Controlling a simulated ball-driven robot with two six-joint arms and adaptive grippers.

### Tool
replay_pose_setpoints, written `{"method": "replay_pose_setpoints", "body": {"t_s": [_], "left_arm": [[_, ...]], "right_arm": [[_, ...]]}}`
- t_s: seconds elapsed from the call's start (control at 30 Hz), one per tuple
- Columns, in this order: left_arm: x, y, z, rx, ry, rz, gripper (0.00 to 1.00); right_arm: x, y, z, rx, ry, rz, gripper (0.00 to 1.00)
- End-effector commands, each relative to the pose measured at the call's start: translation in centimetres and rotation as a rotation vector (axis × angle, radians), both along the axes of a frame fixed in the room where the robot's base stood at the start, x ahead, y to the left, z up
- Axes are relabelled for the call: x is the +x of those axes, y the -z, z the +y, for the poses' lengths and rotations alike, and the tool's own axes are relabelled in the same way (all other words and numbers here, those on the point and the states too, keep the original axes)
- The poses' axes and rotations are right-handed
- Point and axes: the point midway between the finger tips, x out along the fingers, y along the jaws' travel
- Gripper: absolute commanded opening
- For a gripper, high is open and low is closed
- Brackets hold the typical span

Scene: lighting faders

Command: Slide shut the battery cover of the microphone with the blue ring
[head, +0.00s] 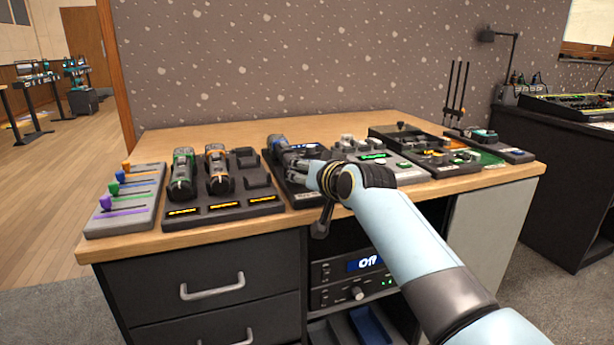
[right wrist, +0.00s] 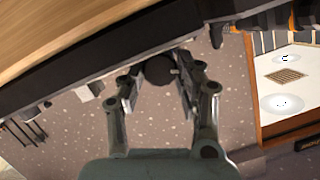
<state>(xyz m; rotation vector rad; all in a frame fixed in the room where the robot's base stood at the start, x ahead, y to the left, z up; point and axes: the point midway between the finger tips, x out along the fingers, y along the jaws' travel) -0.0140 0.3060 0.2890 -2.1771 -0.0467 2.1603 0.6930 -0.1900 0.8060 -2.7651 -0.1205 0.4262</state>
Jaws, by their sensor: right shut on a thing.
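The microphone with the blue ring (head: 278,142) lies on a dark stand near the middle of the desk. Its near part is hidden behind my right gripper (head: 303,167). That gripper reaches in from the right and is shut on a dark part at this microphone. In the right wrist view the fingers of my right gripper (right wrist: 160,75) stand on both sides of a dark round piece. I cannot tell whether this is the cover or the body, nor how far the cover is open. My left gripper is not in view.
Left of it, a dark charging dock (head: 225,209) holds a green-ringed microphone (head: 182,175) and an orange-ringed microphone (head: 217,168). A grey fader panel (head: 125,205) stands at the far left. Dark devices (head: 440,160) fill the right. Bare desk lies behind.

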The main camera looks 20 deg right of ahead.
Motion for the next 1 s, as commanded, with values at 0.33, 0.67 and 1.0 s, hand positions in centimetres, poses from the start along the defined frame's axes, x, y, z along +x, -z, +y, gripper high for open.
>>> {"method": "replay_pose_setpoints", "body": {"t_s": [0.33, 0.67, 1.0], "left_arm": [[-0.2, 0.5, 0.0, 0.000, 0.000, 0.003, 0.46], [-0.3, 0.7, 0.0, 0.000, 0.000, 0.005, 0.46], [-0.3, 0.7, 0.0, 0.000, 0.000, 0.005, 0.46]], "right_arm": [[1.2, 0.1, 0.0, 0.000, 0.000, 0.002, 0.05], [2.1, 0.1, 0.1, 0.000, 0.000, 0.002, 0.42], [2.1, 0.0, 0.1, 0.000, 0.000, 0.001, 0.61]]}}
